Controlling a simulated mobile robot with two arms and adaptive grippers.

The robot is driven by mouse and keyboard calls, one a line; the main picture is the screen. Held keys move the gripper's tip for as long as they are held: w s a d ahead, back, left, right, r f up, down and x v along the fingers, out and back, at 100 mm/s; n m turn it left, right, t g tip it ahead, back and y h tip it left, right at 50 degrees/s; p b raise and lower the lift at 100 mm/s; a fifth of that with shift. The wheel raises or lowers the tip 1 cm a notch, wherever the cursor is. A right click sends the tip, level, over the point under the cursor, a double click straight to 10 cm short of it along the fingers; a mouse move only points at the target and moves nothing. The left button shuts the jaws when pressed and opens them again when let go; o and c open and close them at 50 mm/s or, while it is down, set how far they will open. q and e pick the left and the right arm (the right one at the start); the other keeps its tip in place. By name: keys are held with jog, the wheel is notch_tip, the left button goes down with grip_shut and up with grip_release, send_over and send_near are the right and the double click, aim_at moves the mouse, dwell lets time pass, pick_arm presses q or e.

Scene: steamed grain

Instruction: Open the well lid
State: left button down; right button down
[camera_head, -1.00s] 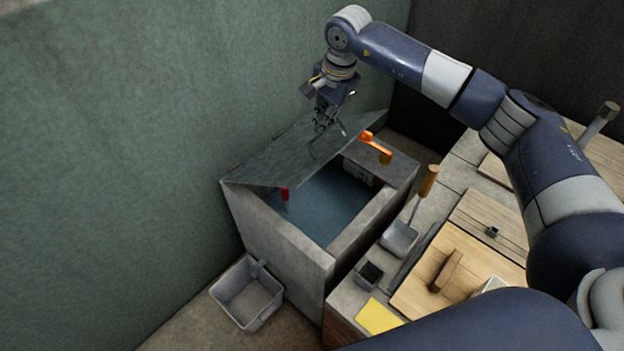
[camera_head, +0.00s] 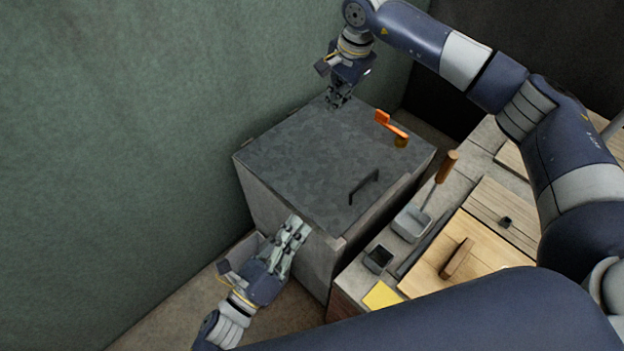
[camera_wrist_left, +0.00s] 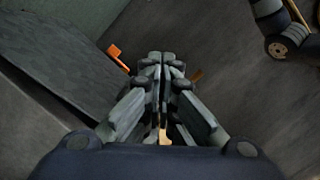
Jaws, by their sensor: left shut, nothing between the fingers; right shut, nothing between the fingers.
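The well's grey stone lid (camera_head: 300,150) lies flat over the stone well box (camera_head: 260,195), hiding the water inside. A dark handle (camera_head: 366,187) stands on the lid near its right edge. My right gripper (camera_head: 338,98) is shut and empty at the lid's far corner; I cannot tell whether it touches. My left gripper (camera_head: 298,228) is shut and empty in front of the well's near side, close to the lid's near edge. In the left wrist view its closed fingers (camera_wrist_left: 162,70) show, with a grey slab surface on the left.
An orange-handled tap (camera_head: 388,124) stands at the well's back right. To the right, a counter carries a wooden-handled scoop (camera_head: 412,222), a small dark cup (camera_head: 378,258), a yellow sheet (camera_head: 381,296) and wooden boards (camera_head: 428,272). A green wall (camera_head: 110,150) closes the left side.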

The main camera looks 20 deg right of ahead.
pick_arm(q)
jog(key=w+d+r, duration=0.5)
jog(key=w+d, duration=0.1)
jog(key=w, duration=0.2)
jog(key=shift+d+r, duration=0.25)
pick_arm(e)
jog(key=shift+d+r, duration=0.1)
pick_arm(q)
jog(key=shift+d, duration=0.1)
jog(key=shift+w, duration=0.1)
dwell(1.1)
pick_arm(e)
jog(key=c, duration=1.7)
grip_release()
